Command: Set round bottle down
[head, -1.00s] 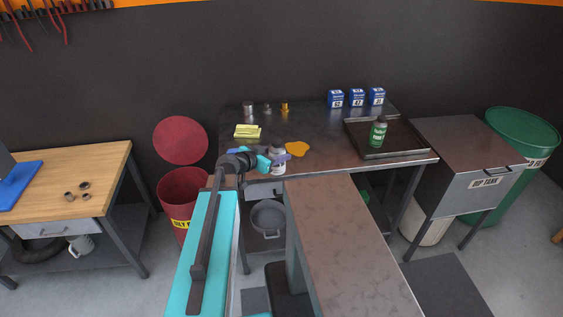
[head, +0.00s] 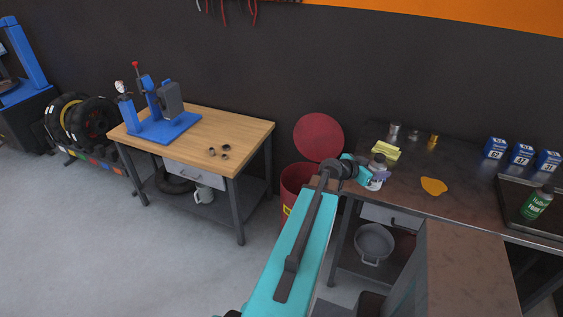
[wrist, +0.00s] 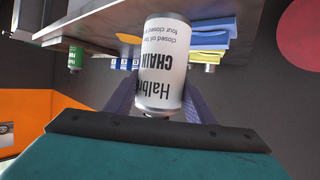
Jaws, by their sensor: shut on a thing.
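In the head view the bottle shows by the left end of the dark metal bench (head: 465,198). I cannot tell its exact height over the bench. The fingers hide part of its body.
A green bottle (head: 537,203) stands in a tray at right.

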